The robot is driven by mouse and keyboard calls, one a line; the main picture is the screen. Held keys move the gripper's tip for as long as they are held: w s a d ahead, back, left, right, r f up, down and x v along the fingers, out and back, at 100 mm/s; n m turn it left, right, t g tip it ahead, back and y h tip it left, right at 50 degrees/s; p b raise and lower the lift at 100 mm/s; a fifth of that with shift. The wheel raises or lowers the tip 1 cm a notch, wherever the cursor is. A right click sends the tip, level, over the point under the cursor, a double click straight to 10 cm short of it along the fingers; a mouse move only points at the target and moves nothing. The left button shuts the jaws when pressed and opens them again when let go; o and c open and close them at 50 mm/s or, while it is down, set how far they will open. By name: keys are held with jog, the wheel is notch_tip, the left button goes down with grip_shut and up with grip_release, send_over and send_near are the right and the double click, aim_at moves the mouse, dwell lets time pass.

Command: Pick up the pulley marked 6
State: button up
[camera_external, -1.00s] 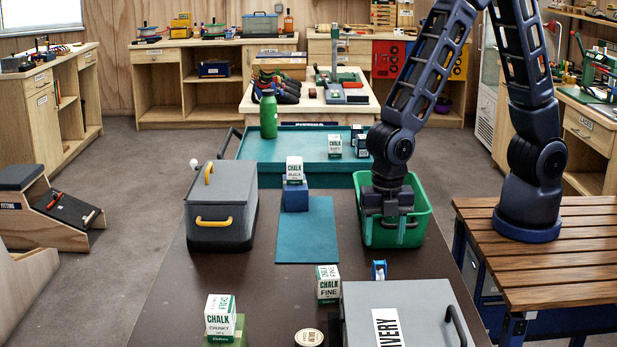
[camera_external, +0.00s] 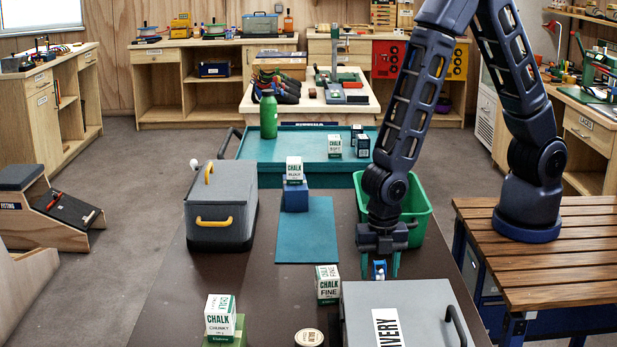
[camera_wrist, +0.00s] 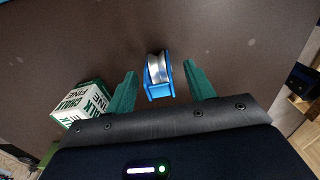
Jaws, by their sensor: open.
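A small blue pulley with a silver wheel (camera_wrist: 158,76) stands on the dark table. In the external view the pulley (camera_external: 379,269) shows just behind the grey case, below my gripper. No number can be read on it. My gripper (camera_wrist: 160,88) is open, with its green fingers on either side of the pulley and apart from it in the wrist view. In the external view my gripper (camera_external: 380,268) hangs over the table in front of the green bin. I cannot tell how high the fingertips are above the table.
A chalk box marked FINE (camera_external: 327,283) stands left of the pulley. The grey case marked DELIVERY (camera_external: 425,305) lies close in front. The green bin (camera_external: 419,208) stands behind.

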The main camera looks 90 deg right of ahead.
jog(key=shift+f, duration=1.1)
jog(key=c, duration=1.1)
jog(key=shift+r, duration=0.1)
